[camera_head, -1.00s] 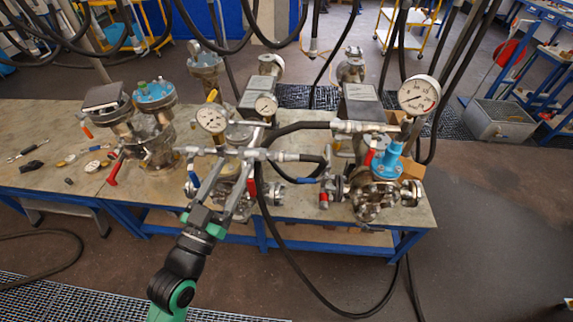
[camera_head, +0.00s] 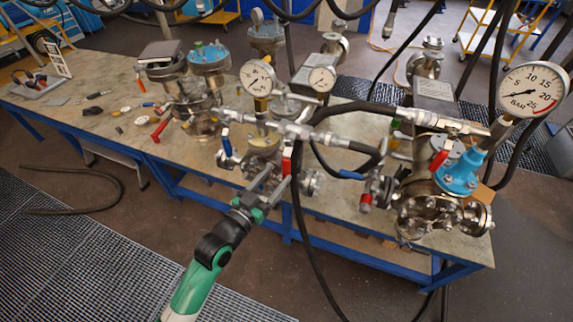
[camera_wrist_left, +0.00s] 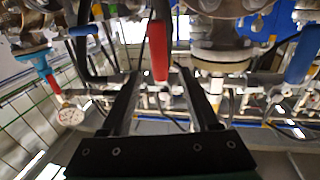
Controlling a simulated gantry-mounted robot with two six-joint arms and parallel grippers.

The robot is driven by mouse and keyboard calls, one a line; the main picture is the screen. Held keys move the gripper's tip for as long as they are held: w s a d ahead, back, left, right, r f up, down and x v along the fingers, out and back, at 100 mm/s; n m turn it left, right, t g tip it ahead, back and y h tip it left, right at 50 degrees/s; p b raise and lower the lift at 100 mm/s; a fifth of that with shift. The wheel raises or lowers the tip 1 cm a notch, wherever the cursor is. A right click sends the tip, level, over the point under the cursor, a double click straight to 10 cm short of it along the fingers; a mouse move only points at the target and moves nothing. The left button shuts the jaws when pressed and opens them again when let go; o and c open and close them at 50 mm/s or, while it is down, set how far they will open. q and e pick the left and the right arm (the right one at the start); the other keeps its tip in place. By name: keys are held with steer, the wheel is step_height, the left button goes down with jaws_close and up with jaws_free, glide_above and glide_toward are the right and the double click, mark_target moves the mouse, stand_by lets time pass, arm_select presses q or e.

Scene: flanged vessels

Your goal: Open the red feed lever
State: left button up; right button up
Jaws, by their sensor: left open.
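A red lever (camera_head: 287,160) hangs from the hose fitting in front of the middle vessel. My left gripper (camera_head: 268,182) is open and empty, with its fingertips close to this lever. In the left wrist view the red lever (camera_wrist_left: 158,50) hangs down, its lower end between the two open fingers (camera_wrist_left: 158,76); contact cannot be told. Other red levers show on the left vessel (camera_head: 162,128) and the right vessel (camera_head: 440,158); which one is the feed lever is not labelled. My right gripper is not in view.
Blue levers flank the middle vessel on the left (camera_head: 226,145) and right (camera_head: 350,174). Black hoses (camera_head: 300,210) hang right of my gripper. Gauges (camera_head: 258,78) stand above. The floor before the blue-framed bench (camera_head: 75,70) is open.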

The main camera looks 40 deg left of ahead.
mark_target(284, 167)
arm_select(q)
steer(key=x, duration=0.6)
steer(key=shift+b, duration=0.35)
jaws_close()
stand_by(0.9)
